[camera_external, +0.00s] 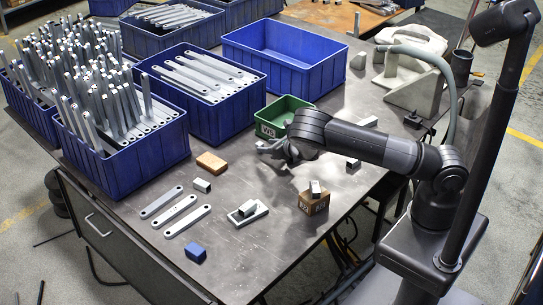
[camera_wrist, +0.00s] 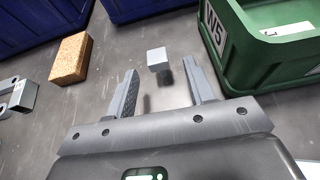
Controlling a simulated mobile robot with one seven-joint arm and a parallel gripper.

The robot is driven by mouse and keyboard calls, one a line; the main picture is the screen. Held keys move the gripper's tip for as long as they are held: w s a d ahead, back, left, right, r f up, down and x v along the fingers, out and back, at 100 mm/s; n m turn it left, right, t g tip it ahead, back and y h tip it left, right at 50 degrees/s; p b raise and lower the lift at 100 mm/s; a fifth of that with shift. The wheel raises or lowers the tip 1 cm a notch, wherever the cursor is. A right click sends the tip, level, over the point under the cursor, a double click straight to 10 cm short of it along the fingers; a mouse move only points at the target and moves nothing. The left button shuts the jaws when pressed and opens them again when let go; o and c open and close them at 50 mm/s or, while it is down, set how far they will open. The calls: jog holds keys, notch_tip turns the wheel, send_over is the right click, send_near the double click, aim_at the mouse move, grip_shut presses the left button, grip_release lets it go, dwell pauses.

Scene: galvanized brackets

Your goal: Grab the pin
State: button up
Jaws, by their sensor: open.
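A small light-grey, square-topped piece (camera_wrist: 157,58) stands on the table in the wrist view, just beyond and between my fingertips. It may be the pin; its height cannot be told from above. My gripper (camera_wrist: 158,76) is open, one finger on each side of the line to that piece, with nothing held. The grey piece is not clearly visible there. The green bin also shows close to the right finger in the wrist view (camera_wrist: 265,75).
A tan block (camera_external: 211,162) lies left of my gripper, with a small metal block (camera_external: 202,185) nearby. Several flat bars (camera_external: 187,221) lie toward the front. Blue crates (camera_external: 200,112) of brackets stand behind. A brown cube (camera_external: 313,203) stands front right.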

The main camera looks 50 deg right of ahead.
jog(key=x, duration=0.5)
jog(key=shift+a+f, duration=0.1)
jog(key=shift+f, duration=0.1)
grip_shut()
dwell(0.3)
